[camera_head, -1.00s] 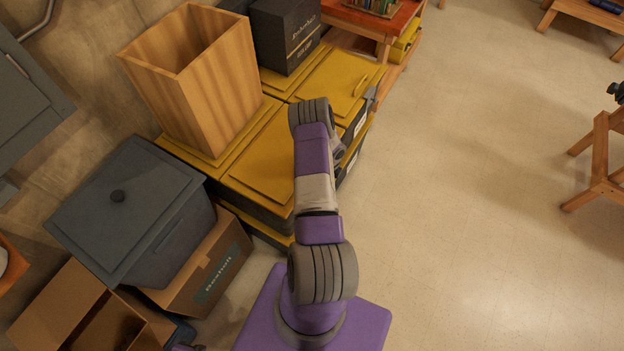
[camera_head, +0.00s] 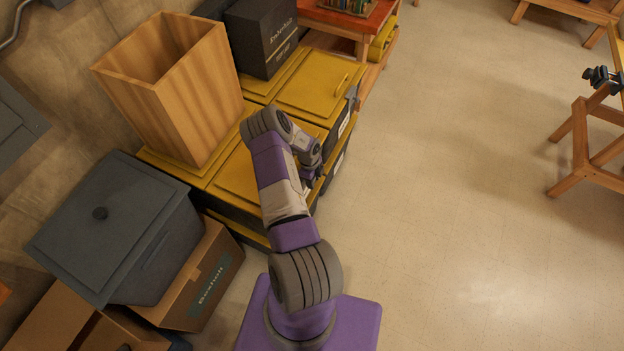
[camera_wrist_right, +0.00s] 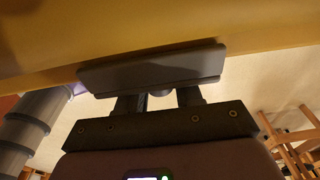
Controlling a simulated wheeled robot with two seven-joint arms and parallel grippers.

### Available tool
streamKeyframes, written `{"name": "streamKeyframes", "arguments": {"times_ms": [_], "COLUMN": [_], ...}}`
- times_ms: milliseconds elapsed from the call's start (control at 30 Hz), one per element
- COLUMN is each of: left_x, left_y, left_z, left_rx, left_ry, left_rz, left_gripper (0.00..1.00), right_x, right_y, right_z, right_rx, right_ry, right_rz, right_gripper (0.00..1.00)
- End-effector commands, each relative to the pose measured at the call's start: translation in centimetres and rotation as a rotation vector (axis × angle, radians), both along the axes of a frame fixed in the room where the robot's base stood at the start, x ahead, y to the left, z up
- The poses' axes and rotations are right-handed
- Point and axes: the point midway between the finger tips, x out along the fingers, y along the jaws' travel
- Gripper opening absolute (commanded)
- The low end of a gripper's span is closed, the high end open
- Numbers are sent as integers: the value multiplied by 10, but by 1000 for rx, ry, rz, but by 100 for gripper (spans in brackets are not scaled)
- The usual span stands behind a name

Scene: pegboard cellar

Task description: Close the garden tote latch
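The garden tote is black with a yellow lid (camera_head: 240,180); it sits among similar yellow-lidded totes in the head view. My right arm lies over its lid, and my right gripper (camera_head: 316,172) is at its front side, facing the tote. In the right wrist view a grey latch plate (camera_wrist_right: 150,72) lies across the yellow edge (camera_wrist_right: 150,35). The right gripper (camera_wrist_right: 160,100) is right behind the plate, its two fingers apart with a gap between them. The fingertips are hidden by the plate, so I cannot tell whether they touch it. My left gripper is not in view.
A tall wooden bin (camera_head: 190,110) and a black box (camera_head: 262,38) stand on the totes. A grey lidded container (camera_head: 120,225) sits on a cardboard box (camera_head: 215,275) to the left. Wooden trestles (camera_head: 590,150) are at the right. The floor between is clear.

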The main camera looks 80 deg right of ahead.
Motion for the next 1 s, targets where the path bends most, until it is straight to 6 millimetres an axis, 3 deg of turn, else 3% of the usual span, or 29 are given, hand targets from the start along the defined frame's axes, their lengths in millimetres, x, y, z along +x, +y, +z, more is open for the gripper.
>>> {"name": "streamKeyframes", "arguments": {"times_ms": [100, 433, 800, 1000], "left_x": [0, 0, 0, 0], "left_y": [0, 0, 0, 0], "left_z": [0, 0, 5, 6], "left_rx": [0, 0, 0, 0], "left_ry": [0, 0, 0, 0], "left_rz": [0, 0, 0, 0], "left_gripper": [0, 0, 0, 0], "right_x": [0, 1, 8, 8], "right_y": [0, 0, -1, -1], "right_z": [0, 5, 62, 75], "right_rx": [1, 1, -1, 1], "right_ry": [0, -2, -3, -1], "right_rz": [0, 0, 0, -1], "right_gripper": [52, 52, 52, 52]}}
